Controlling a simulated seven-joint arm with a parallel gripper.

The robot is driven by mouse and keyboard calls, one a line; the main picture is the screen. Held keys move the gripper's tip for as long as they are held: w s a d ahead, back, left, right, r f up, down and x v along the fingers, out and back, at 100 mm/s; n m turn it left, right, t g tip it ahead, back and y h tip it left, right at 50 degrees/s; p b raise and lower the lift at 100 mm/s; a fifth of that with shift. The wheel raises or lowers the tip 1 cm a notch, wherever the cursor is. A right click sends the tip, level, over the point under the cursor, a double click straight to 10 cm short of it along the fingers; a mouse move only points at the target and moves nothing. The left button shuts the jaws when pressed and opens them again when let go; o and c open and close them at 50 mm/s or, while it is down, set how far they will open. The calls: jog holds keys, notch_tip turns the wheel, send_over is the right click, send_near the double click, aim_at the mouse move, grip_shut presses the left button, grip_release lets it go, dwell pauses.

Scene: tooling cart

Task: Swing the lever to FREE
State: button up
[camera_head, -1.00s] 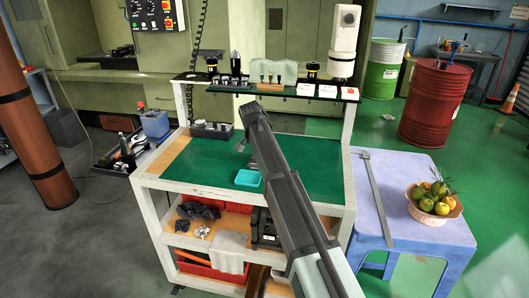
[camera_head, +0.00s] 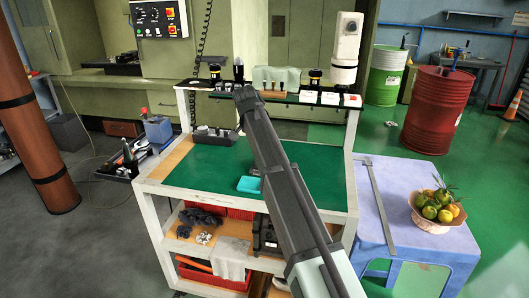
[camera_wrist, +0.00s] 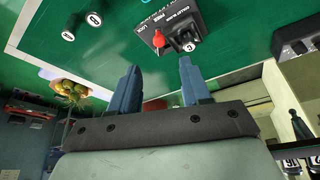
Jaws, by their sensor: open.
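A dark block (camera_wrist: 165,20) with white lettering, including FREE and LOCK, shows at the top of the wrist view.
A black numbered holder (camera_wrist: 187,43) sits right beside the lever. The cart's green top (camera_head: 210,168) is mostly clear, with a teal tray (camera_head: 248,184) on it. The upper shelf (camera_head: 290,98) carries several tool holders. A blue table (camera_head: 400,205) stands at right with a fruit basket (camera_head: 436,211).

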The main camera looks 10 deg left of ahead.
jog(key=shift+v, duration=2.4)
jog(key=shift+a+f, duration=0.1)
